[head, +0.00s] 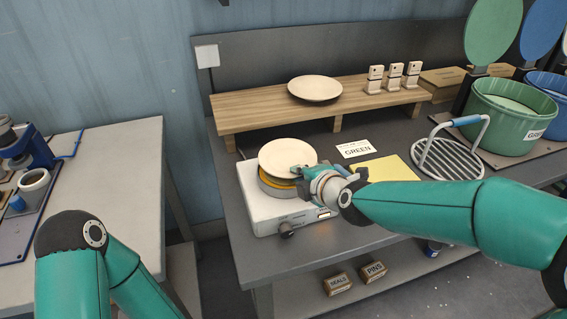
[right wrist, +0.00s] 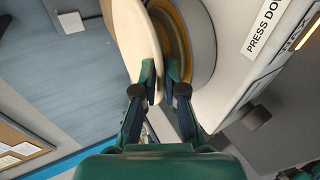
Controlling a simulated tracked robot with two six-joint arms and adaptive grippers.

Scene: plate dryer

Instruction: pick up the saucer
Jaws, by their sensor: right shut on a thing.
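A cream saucer (head: 287,156) is over the round, yellow-rimmed top (head: 277,187) of the white plate dryer (head: 258,208). My right gripper (head: 301,174) is at its right front edge, shut on the rim. In the right wrist view the saucer (right wrist: 138,35) stands edge-on, with its rim between the fingertips of the gripper (right wrist: 160,82). The saucer lies close to the dryer's top; I cannot tell whether they touch. My left arm shows at the lower left in the head view, but its gripper is not visible.
A second cream plate (head: 315,88) lies on the wooden shelf (head: 240,110) behind. A note reading GREEN (head: 354,149), a yellow sheet (head: 388,169), a wire rack (head: 450,158) and a green bin (head: 512,118) stand to the right. A grey table (head: 115,190) is at left.

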